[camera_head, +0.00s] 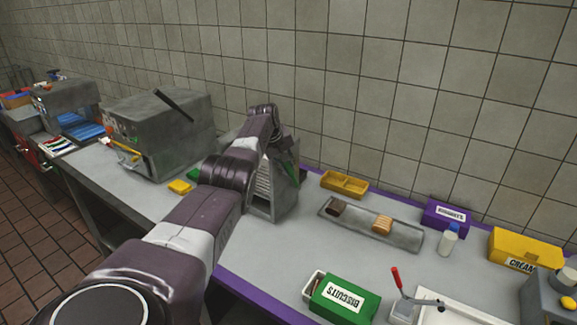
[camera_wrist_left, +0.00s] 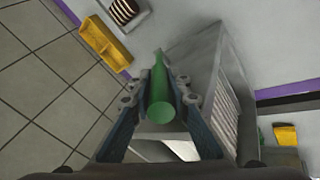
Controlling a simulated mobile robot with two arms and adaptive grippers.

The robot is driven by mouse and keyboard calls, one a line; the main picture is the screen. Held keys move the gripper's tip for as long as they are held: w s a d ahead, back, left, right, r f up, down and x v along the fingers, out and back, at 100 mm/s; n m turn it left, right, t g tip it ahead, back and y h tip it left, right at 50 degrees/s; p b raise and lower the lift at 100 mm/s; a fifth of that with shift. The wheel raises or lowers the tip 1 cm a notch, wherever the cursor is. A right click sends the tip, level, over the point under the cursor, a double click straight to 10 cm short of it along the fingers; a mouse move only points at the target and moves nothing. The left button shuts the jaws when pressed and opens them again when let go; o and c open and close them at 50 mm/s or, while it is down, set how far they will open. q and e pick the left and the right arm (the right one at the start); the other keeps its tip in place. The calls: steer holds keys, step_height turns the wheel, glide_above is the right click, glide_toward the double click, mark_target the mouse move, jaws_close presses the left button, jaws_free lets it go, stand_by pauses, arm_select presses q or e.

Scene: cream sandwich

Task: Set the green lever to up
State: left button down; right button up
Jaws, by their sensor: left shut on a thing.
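The green lever (camera_wrist_left: 160,92) is a smooth green handle in the left wrist view, lying between the two fingers of my left gripper (camera_wrist_left: 160,84). The gripper is shut on it. The lever is at the side of a grey sloped machine (camera_wrist_left: 208,62) with a slotted face. In the head view this machine (camera_head: 263,190) stands on the counter against the wall, partly covered by my left arm. The arm mostly hides the gripper there, and I cannot tell the lever's angle. My right gripper is not in view.
A larger grey machine (camera_head: 160,133) stands to the left. To the right are a metal tray (camera_head: 345,222) with two food pieces, a yellow container (camera_head: 344,184), a green biscuits box (camera_head: 344,300), a purple box (camera_head: 447,214) and a yellow cream box (camera_head: 523,250). The tiled wall is close behind.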

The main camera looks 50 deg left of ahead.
arm_select(q)
steer(key=shift+w+r, duration=0.1)
steer(key=c, duration=1.8)
jaws_free()
steer(key=shift+w, duration=0.1)
steer(key=shift+s+r, duration=0.35)
steer(key=shift+r, duration=0.15)
steer(key=shift+v, duration=3.05)
steer(key=shift+d, duration=0.15)
steer(key=shift+d+f, duration=0.1)
